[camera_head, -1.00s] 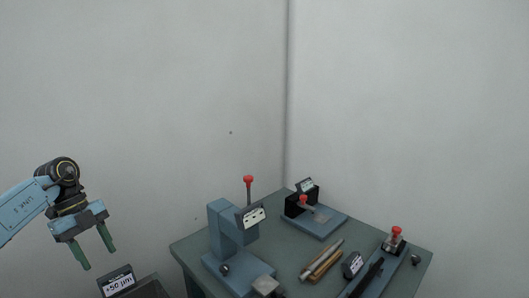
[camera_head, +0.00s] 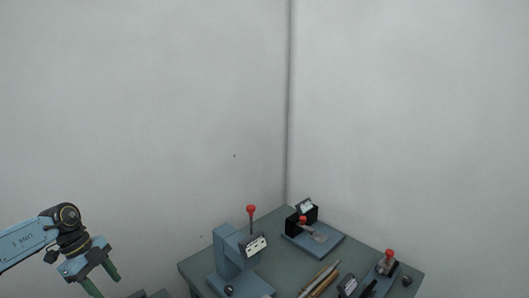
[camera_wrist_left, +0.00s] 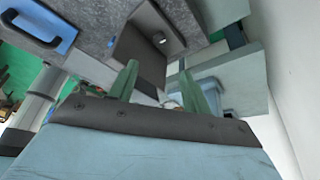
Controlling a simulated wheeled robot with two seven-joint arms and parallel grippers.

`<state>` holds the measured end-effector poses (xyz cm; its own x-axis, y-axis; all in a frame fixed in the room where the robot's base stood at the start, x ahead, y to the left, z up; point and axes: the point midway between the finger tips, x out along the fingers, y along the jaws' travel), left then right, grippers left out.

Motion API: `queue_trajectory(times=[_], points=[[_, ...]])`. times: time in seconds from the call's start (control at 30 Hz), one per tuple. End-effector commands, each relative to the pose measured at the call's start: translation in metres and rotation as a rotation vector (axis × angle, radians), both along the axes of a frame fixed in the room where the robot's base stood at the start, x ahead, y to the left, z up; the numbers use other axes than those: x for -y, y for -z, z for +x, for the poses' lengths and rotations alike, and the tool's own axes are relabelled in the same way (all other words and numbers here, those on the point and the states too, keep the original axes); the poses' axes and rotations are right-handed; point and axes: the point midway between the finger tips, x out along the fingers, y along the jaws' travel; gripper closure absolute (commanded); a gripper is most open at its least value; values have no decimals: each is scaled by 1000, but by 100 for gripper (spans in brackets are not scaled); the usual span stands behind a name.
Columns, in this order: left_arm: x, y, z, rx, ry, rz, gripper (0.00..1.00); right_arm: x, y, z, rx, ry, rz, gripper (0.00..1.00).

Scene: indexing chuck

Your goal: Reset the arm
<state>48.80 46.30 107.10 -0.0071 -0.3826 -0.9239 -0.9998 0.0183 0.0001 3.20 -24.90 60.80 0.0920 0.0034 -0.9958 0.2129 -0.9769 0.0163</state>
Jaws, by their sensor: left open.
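My left gripper (camera_head: 105,283) is at the lower left of the head view, open and empty, with two green fingers pointing down. It is in the air, to the left of the green-grey table (camera_head: 190,267) and apart from it. The left wrist view shows its fingers (camera_wrist_left: 158,85) spread, with nothing between them. On the table stands a blue fixture (camera_head: 226,252) with an upright lever topped by a red knob (camera_head: 251,209) and a labelled plate (camera_head: 254,245). My right gripper is not in view.
Behind it is a blue base (camera_head: 325,240) with a black block and a red-knobbed lever (camera_head: 303,219). Rods (camera_head: 318,281) lie in front. Another red-knobbed device (camera_head: 389,254) stands at right. Walls meet behind the table. The wrist view shows a blue tray with a dark handle (camera_wrist_left: 42,27).

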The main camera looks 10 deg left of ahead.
Motion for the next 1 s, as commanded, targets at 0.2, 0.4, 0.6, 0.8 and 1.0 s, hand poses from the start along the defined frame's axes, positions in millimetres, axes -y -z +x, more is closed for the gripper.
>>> queue_trajectory(times=[0.2,0.4,0.6,0.8,1.0], points=[[4,11,0,-1,-9,0,51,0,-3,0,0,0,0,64],[4,13,0,0,-10,0,51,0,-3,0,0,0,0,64],[5,13,0,3,-9,-2,51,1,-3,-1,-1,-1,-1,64],[10,21,8,40,-10,-30,51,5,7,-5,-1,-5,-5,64],[19,34,24,119,-17,-86,51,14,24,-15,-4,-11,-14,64]])
